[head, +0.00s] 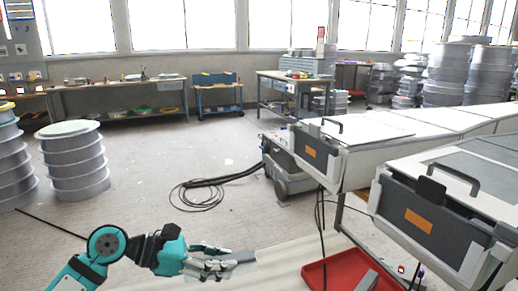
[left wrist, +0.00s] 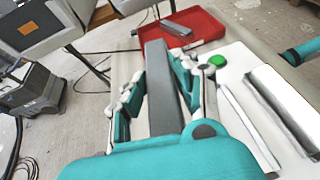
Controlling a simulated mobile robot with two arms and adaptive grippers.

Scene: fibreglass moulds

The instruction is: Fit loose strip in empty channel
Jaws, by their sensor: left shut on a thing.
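My left gripper (head: 222,263) is low at the front of the head view, shut on a long grey strip (head: 242,257). In the left wrist view the strip (left wrist: 161,85) lies lengthwise between the two teal fingers and reaches past them towards a red tray. A white block (left wrist: 227,72) with long narrow recesses is right of the gripper in that view. A slim slot (left wrist: 246,125) runs along it, beside a wider pale bar or recess (left wrist: 285,108). I cannot tell which channel is empty. The held strip is apart from these recesses.
The red tray (head: 313,272) holds another grey strip (head: 368,281). A green round knob (left wrist: 217,60) is near the block's far end. Grey-white machines (head: 440,200) stand at the right, with cables (head: 200,195) on the floor. Ringed stacks (head: 75,165) stand left.

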